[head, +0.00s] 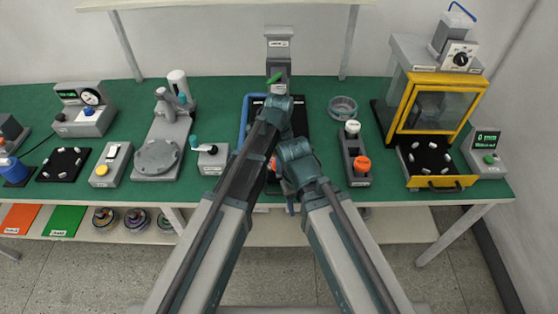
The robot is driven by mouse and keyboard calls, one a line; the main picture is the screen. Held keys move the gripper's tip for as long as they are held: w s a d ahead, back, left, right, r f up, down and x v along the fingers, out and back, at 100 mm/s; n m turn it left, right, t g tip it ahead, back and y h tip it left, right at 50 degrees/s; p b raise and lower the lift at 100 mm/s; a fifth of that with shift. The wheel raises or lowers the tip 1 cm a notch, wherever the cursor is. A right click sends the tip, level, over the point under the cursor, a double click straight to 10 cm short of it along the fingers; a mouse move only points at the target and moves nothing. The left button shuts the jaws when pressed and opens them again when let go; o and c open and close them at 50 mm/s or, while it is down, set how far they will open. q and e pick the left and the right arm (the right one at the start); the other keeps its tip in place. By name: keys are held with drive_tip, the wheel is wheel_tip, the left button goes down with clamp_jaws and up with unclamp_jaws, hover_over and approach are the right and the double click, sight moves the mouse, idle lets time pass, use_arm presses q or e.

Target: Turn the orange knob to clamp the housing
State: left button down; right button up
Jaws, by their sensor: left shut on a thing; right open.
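A small orange part (273,163) shows between my two arms at the middle of the bench. It looks like the orange knob, but most of it is covered. The housing cannot be made out; my arms hide the area around the knob. My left gripper (277,103) is the higher one, beyond the orange part. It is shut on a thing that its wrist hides. My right gripper (290,207) is lower, near the bench's front edge, and is open. Its fingers are small and partly hidden by the arm.
A grey stand with a green part (275,78) rises behind my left gripper. A rack with white and orange caps (358,181) stands to the right, near a round bowl (343,107). A yellow-framed machine (398,130) is further right. A grey fixture (157,157) stands left.

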use_arm(q)
drive_tip(key=shift+c, duration=1.4)
unclamp_jaws()
drive_tip(key=shift+r, duration=0.1)
wheel_tip(320, 180, up, 14)
drive_tip(key=p, duration=1.3)
drive_tip(key=shift+f+p, duration=0.2)
drive_tip(key=shift+p, duration=0.2)
drive_tip(key=shift+a, duration=0.1)
